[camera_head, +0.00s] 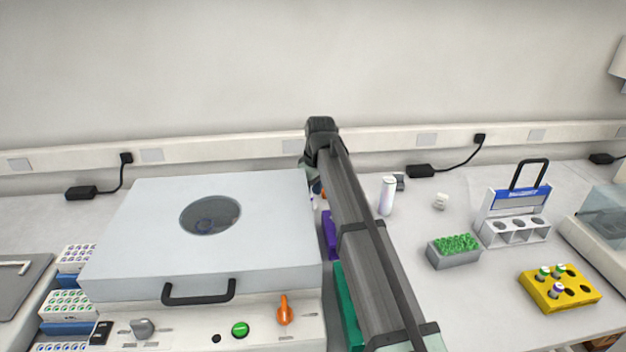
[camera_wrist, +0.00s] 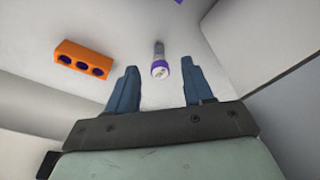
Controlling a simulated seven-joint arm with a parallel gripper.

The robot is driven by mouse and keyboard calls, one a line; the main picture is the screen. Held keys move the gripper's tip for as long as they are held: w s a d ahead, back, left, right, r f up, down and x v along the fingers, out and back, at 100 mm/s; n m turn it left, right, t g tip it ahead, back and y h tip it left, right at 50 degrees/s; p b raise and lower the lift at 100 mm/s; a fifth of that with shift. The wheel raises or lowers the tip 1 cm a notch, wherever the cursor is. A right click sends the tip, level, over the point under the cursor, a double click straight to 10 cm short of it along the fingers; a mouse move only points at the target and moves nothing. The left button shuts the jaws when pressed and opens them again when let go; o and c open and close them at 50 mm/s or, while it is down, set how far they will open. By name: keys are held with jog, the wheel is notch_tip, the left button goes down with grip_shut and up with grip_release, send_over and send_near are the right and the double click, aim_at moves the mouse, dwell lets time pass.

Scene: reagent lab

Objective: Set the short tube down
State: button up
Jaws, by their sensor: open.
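In the wrist view, a small tube (camera_wrist: 159,68) with a purple-rimmed white cap shows between the tips of my gripper (camera_wrist: 156,72). The fingers are wide apart, with a visible gap on each side of the cap. The cap faces the camera and the tube's body extends away from it. I cannot tell whether the tube stands by itself or rests on something. In the head view my arm hides this tube and most of my gripper.
An orange rack (camera_wrist: 83,59) with holes lies left of the fingers. A large white lidded machine (camera_head: 135,240) stands left of my arm. To the right are a yellow rack (camera_head: 561,300) with capped tubes, a grey box of green tips (camera_head: 453,261) and a white-and-blue carrier (camera_head: 513,232).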

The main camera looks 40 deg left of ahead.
jog(key=shift+a+f, duration=0.15)
jog(key=shift+f, duration=0.55)
jog(key=shift+a+f, duration=0.1)
jog(key=shift+f, duration=0.6)
grip_shut()
